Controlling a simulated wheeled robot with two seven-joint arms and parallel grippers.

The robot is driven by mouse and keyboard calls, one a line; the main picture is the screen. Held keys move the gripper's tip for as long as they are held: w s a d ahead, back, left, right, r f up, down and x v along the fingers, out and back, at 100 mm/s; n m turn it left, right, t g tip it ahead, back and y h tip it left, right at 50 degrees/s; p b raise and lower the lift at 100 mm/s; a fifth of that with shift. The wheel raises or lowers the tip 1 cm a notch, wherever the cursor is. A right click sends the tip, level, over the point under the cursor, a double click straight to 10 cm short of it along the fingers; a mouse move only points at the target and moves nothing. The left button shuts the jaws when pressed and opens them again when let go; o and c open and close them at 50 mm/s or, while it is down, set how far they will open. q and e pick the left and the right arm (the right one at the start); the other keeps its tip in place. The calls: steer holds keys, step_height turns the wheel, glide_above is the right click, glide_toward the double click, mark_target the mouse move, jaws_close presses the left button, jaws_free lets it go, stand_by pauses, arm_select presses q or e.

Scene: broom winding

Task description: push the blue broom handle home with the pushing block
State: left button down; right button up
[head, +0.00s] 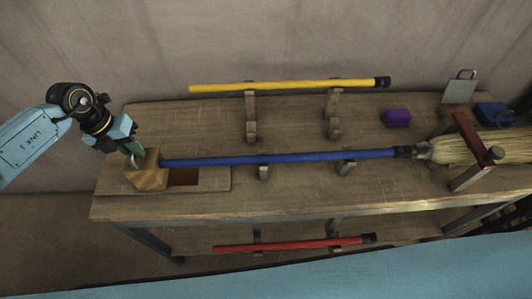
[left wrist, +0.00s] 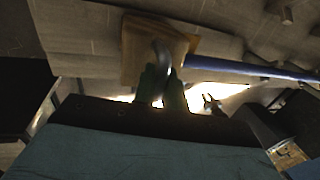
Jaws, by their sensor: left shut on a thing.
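The blue broom handle (head: 280,159) lies level across two wooden rests on the bench. Its black right end meets the neck of the straw broom head (head: 470,149); I cannot tell how deep it sits there. The wooden pushing block (head: 148,177) is at the handle's left end and appears to touch it. My left gripper (head: 134,153) is shut on the block from its upper left. In the left wrist view the block (left wrist: 138,52) shows beyond the green fingers, with the blue handle (left wrist: 250,69) running off to the right. My right gripper is not in view.
A yellow handle (head: 285,86) rests on supports at the back. A red handle (head: 290,244) lies along the front. A purple block (head: 396,117), a grey hinged plate (head: 459,90) and a blue item (head: 493,114) are at the right. A dark red bar (head: 472,138) crosses the broom head.

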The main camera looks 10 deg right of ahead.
arm_select(q)
steer(key=shift+s+d+f, duration=0.15)
steer(key=shift+d, duration=0.4)
steer(key=shift+s+d+f, duration=0.1)
steer(key=shift+s+d, duration=0.05)
steer(key=shift+d, duration=0.45)
steer(key=c, duration=1.3)
jaws_free()
steer(key=shift+w+d, duration=0.1)
steer(key=shift+c, duration=0.2)
steer(key=o, duration=0.5)
steer(key=shift+r, duration=0.15)
steer(key=shift+a, duration=0.2)
steer(key=shift+w+a, duration=0.1)
steer(key=shift+r, duration=0.1)
